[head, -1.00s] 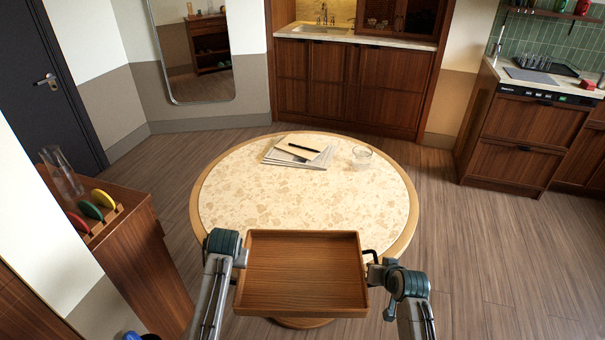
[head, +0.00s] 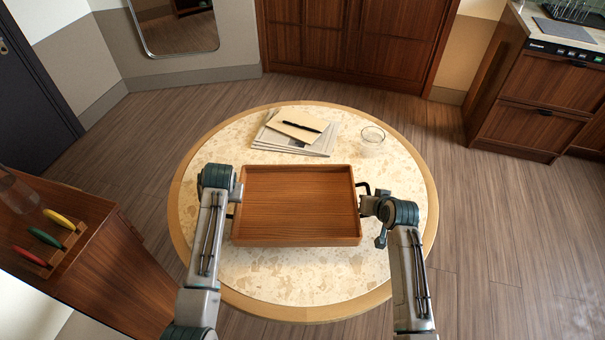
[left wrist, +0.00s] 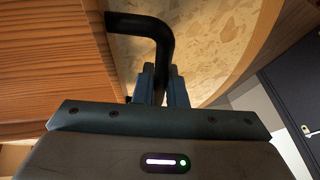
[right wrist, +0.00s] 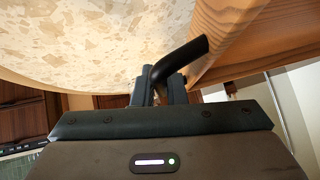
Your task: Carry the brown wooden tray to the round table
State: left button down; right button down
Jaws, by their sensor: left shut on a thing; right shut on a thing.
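The brown wooden tray (head: 299,204) is empty and looks level, over the middle and near part of the round table (head: 300,284). I cannot tell whether it touches the tabletop or hangs just above it. My left gripper (head: 231,205) is shut on the tray's black left handle, which shows in the left wrist view (left wrist: 152,28). My right gripper (head: 367,197) is shut on the black right handle, which shows in the right wrist view (right wrist: 182,56). The table has a pale speckled top with a wooden rim.
Papers with a black pen (head: 296,131) lie on the table just beyond the tray. A clear glass (head: 372,137) stands right of them. Floor on the right is clear.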

pick_arm(q)
jog(key=shift+w+r, duration=0.1)
jog(key=shift+w, duration=0.2)
pick_arm(e)
jog(key=shift+w+r, duration=0.1)
jog(key=shift+w, duration=0.2)
pick_arm(q)
jog(key=shift+s+r, duration=0.1)
pick_arm(e)
jog(key=shift+s+r, duration=0.1)
pick_arm(q)
jog(key=shift+f, duration=0.2)
pick_arm(e)
jog(key=shift+f, duration=0.2)
